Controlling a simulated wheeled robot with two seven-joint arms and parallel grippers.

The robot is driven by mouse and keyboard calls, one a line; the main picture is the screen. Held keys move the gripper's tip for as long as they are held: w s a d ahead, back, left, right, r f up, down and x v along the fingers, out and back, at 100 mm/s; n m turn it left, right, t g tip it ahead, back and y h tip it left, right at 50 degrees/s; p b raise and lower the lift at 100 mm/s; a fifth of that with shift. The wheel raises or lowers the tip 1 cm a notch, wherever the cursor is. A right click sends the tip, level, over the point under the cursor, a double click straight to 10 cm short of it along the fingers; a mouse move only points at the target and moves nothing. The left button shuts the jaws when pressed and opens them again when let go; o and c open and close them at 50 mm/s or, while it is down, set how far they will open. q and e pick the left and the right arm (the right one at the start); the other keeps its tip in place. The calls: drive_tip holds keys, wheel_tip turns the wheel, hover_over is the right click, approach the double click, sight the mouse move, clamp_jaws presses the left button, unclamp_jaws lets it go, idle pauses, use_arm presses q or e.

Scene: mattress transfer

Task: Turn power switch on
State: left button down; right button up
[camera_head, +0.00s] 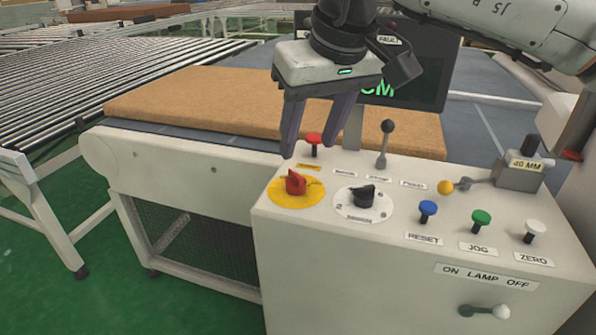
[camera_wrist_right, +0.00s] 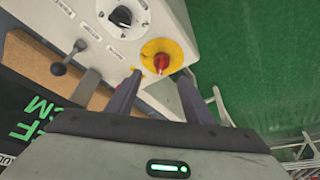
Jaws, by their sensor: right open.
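The control panel (camera_head: 330,250) is a white box with several switches on top. A red rotary knob on a yellow disc, likely the power switch (camera_head: 295,183), is at its left corner; it also shows in the right wrist view (camera_wrist_right: 161,62). My right gripper (camera_head: 313,150) is open, pointing down above and just behind this knob, with nothing between its fingers. In the right wrist view (camera_wrist_right: 160,82) its fingertips lie on either side below the red knob, apart from it as far as I can tell. My left gripper is not in view.
A black rotary knob (camera_head: 364,195) on a white disc sits right of the red one. A red push button (camera_head: 313,140) and a black-topped lever (camera_head: 384,145) stand behind. Blue, green and white buttons are at right. A brown mattress slab (camera_head: 200,105) lies on the conveyor behind.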

sight(297, 175)
drive_tip(key=x, duration=0.9)
drive_tip(key=shift+a+f, duration=0.2)
drive_tip(key=shift+f, duration=0.1)
drive_tip(key=c, duration=1)
